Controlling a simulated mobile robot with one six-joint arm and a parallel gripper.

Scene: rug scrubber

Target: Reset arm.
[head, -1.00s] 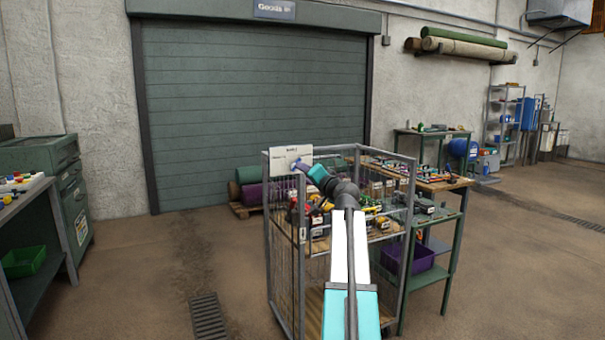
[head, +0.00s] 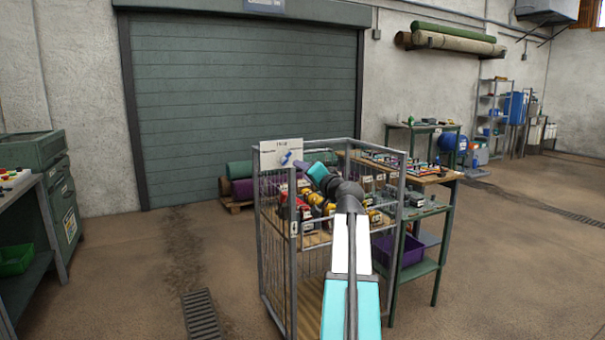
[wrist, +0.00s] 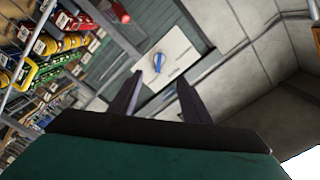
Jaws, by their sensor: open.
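My arm reaches forward from the bottom of the head view to the wire cage cart (head: 296,290). My gripper (head: 296,166) is at the cart's upper left, near the white sign board (head: 281,152); its fingers are small there. In the wrist view my gripper (wrist: 156,97) has its two dark fingers spread apart with nothing between them.
Tools and boxes crowd the cart's shelf; several also show in the wrist view (wrist: 50,70). A green table (head: 435,262) with a purple bin stands to the right. A cabinet (head: 45,170) is at the left. The floor between is clear, with a drain grate (head: 201,315).

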